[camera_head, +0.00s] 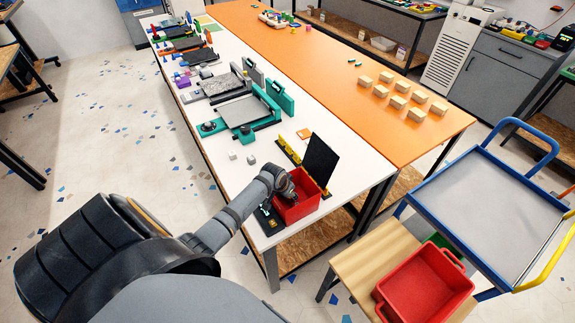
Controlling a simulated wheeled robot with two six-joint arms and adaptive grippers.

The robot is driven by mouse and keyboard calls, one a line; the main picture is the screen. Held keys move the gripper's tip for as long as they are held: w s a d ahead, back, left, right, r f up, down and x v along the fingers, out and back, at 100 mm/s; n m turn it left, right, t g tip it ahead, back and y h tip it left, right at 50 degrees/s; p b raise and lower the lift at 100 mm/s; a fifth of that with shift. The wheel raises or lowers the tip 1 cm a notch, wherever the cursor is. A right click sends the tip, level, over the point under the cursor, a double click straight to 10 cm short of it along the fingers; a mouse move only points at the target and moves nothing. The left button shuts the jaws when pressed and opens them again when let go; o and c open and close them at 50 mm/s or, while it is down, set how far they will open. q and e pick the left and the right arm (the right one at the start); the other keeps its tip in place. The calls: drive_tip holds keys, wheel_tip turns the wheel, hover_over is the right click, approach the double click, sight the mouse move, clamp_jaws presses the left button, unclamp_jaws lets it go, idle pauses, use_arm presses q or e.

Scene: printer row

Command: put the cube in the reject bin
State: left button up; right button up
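A small red bin (302,208) stands near the front end of the white table, beside a black upright panel. My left arm reaches in from the lower left. My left gripper (291,194) is over the bin's opening, with its fingertips at or just inside the rim. The fingers are small and dark, so I cannot tell whether they are open or hold anything. Two small grey cubes, one on the left (233,155) and one on the right (251,160), lie on the white table, apart from the gripper. The bin's floor is partly hidden by the gripper. My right gripper is not in view.
A black panel (320,160) and a yellow-black strip stand beside the bin. Teal-and-grey printers (240,110) line the table behind. Wooden blocks (397,101) sit on the orange table. A larger red crate (425,284) rests on a wooden stool, near a blue cart (480,205).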

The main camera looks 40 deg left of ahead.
use_arm(q)
drive_tip(key=v, duration=1.2)
drive_tip(key=shift+r, duration=0.4)
